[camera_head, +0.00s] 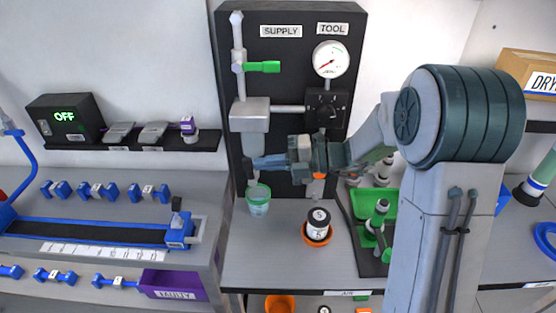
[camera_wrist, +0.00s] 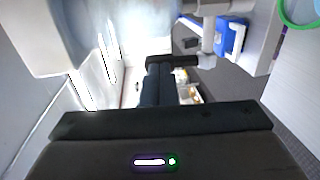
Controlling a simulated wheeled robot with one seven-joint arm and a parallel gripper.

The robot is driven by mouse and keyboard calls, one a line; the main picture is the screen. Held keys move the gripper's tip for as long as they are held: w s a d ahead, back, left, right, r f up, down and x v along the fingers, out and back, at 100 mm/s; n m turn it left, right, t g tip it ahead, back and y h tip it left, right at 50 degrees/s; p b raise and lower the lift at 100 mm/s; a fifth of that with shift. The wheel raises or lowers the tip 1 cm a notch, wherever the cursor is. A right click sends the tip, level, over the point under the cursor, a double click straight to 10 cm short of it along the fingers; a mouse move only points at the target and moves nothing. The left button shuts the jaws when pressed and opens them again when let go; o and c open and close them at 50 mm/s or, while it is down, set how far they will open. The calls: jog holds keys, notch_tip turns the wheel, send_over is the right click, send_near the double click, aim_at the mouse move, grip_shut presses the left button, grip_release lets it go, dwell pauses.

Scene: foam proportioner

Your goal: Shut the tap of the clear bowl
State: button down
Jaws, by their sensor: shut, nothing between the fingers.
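The clear bowl (camera_head: 254,144) hangs under a grey block on the left of the black panel. In the wrist view, a large pale rounded body that looks like the bowl (camera_wrist: 85,35) fills the upper left. My gripper (camera_head: 254,163) reaches in from the right, level with the bowl's lower end. Its dark fingers (camera_wrist: 158,84) are closed together with nothing between them. A dark bar on a pale stem, which looks like the tap (camera_wrist: 172,60), is just beyond the fingertips. I cannot tell whether they touch. The gripper hides the tap in the head view.
A green-rimmed clear cup (camera_head: 258,203) stands below the bowl; its rim also shows in the wrist view (camera_wrist: 284,16). A green lever (camera_head: 264,67) and gauge (camera_head: 331,59) are above. A black-and-white canister (camera_head: 318,222) and a green tray (camera_head: 367,208) stand to the right.

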aim_at(251, 160)
dwell(0.4)
jog(key=shift+a+r+p, duration=0.15)
jog(key=shift+p, duration=0.45)
jog(key=shift+a+r+p, duration=0.15)
jog(key=shift+a+p, duration=0.05)
jog(key=shift+p, duration=0.35)
jog(key=p, duration=0.1)
jog(key=a+p, duration=0.1)
jog(key=p, duration=0.1)
jog(key=shift+s+a+r+p, duration=0.1)
jog(key=shift+r+p, duration=0.2)
jog(key=shift+r, duration=0.05)
jog(key=shift+a+f+p, duration=0.1)
jog(key=shift+a+p, duration=0.6)
jog(key=shift+p, duration=0.55)
jog(key=shift+a+f, duration=0.1)
jog(key=shift+a, duration=0.05)
jog(key=shift+f, duration=0.1)
